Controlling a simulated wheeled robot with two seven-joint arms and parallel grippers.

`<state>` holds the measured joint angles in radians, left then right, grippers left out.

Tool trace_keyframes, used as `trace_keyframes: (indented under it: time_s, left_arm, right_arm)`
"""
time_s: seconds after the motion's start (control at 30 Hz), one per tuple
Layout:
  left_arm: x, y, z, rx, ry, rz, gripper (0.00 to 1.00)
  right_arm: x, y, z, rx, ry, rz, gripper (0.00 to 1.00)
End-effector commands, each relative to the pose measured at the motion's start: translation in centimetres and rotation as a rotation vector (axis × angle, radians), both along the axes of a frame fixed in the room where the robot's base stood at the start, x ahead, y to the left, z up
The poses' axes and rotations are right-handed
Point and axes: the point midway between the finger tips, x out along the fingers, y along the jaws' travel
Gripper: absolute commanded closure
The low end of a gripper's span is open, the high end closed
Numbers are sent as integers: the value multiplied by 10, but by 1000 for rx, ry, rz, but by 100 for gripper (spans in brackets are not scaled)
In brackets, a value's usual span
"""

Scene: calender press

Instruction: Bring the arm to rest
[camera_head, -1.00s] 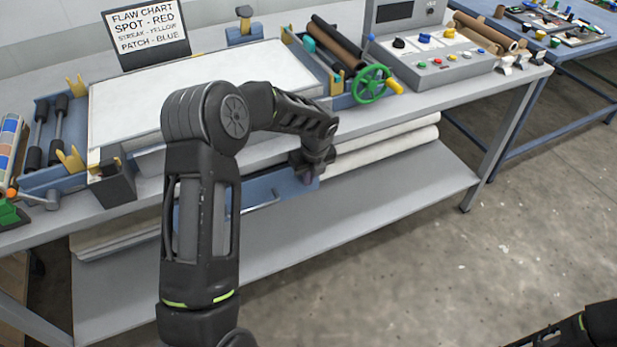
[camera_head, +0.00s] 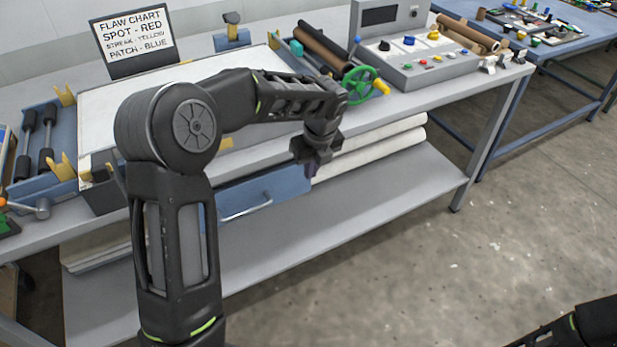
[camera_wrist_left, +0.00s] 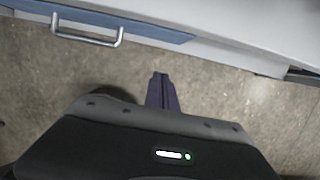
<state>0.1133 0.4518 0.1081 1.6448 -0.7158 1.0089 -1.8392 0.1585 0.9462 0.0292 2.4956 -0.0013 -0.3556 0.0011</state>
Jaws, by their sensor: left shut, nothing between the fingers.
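My left arm comes in from the left in the head view, bent at the elbow over the front of the grey workbench (camera_head: 420,97). Its gripper (camera_head: 312,172) points down in front of the bench's front edge, near the right end of the blue drawer (camera_head: 262,194). In the left wrist view the dark purple fingers (camera_wrist_left: 161,90) are together and empty, with the floor behind them. The drawer's handle (camera_wrist_left: 87,36) shows at the upper left there, apart from the fingers. Part of my right arm (camera_head: 575,325) shows at the lower right; its gripper is out of frame.
The bench bears a white sheet bed (camera_head: 110,105), a green handwheel (camera_head: 360,85), a control box (camera_head: 430,70) and a flaw chart sign (camera_head: 135,38). Open floor (camera_head: 450,270) lies in front. A blue table (camera_head: 560,45) stands behind right.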

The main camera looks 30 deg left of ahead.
Motion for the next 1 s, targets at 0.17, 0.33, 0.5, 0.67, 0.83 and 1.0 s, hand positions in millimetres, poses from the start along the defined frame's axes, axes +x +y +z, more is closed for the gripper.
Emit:
trace_keyframes:
  time_s: [0.17, 0.33, 0.5, 0.67, 0.83, 1.0]
  left_arm:
    - [-1, -1, 2, -1, 2, 0, 100]
    - [-1, -1, 2, -1, 2, -1, 100]
    - [-1, -1, 2, -1, 2, 0, 100]
    - [1, -1, 2, -10, -15, 48, 100]
    - [22, -22, -2, -133, -151, 271, 100]
    - [25, -92, -52, -464, -234, 728, 100]
  right_arm:
    - [0, 0, 0, 0, 0, 0, 64]
    - [0, 0, 0, 0, 0, 0, 64]
    - [0, 0, 0, 0, 0, 0, 64]
    - [0, 0, 0, 0, 0, 0, 64]
    - [0, 0, 0, 0, 0, 0, 64]
    - [0, 0, 0, 0, 0, 0, 64]
